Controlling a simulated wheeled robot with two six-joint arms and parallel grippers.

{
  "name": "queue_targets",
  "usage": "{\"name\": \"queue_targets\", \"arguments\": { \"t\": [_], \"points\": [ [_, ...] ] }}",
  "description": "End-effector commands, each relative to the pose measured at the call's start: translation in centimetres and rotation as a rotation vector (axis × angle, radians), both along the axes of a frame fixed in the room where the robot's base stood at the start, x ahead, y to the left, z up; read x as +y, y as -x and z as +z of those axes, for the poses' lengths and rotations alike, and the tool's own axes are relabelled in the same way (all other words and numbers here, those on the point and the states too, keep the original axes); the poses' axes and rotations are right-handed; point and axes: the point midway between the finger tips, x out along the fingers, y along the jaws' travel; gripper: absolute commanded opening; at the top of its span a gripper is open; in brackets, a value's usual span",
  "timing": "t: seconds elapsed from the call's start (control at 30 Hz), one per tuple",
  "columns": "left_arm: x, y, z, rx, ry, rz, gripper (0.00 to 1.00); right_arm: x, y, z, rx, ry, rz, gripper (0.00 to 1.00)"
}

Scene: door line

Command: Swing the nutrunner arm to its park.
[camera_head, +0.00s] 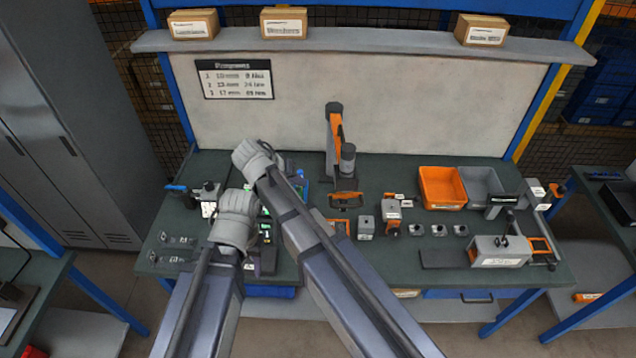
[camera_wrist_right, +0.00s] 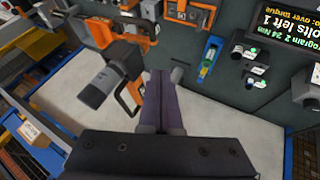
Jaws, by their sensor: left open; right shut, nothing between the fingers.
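The nutrunner arm (camera_head: 334,135) is an orange and dark grey upright near the middle of the bench, with a grey cylinder on it. In the right wrist view the nutrunner arm (camera_wrist_right: 118,72) shows to the left of my fingers, with its cylinder and an orange loop handle. My right gripper (camera_head: 257,160) is left of the nutrunner arm, apart from it. In its wrist view the right gripper (camera_wrist_right: 161,74) is shut and empty. My left gripper (camera_head: 236,218) is lower and further left, open, over the bench's left part; its fingertips are hard to make out. I cannot tell where the park is.
An orange bin (camera_head: 441,187) and a grey bin (camera_head: 480,186) stand right of centre. Small grey fixtures and a grey box (camera_head: 499,252) are on the right. A lit display (camera_wrist_right: 276,24) reads program 2 and bolts left 1. A shelf (camera_head: 365,40) with cartons runs above.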

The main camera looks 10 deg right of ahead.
Motion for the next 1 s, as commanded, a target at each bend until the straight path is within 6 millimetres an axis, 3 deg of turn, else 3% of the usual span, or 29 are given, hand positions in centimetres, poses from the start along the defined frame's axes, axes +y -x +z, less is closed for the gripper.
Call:
{"name": "queue_targets", "arguments": {
  "t": [0.63,0.8,1.0],
  "points": [
    [0.0,-0.1,-8.6,-0.004,0.000,0.002,0.50,-5.3,-2.9,-8.7,0.001,0.000,0.000,0.00],
    [0.0,-0.1,-7.8,-0.004,0.000,0.002,0.50,-7.7,-2.2,-7.9,0.001,-0.001,-0.002,0.00],
    [0.0,-0.1,-7.8,-0.003,0.000,0.002,0.50,-8.9,-2.1,-7.9,0.002,-0.002,0.000,0.00]
  ]
}}
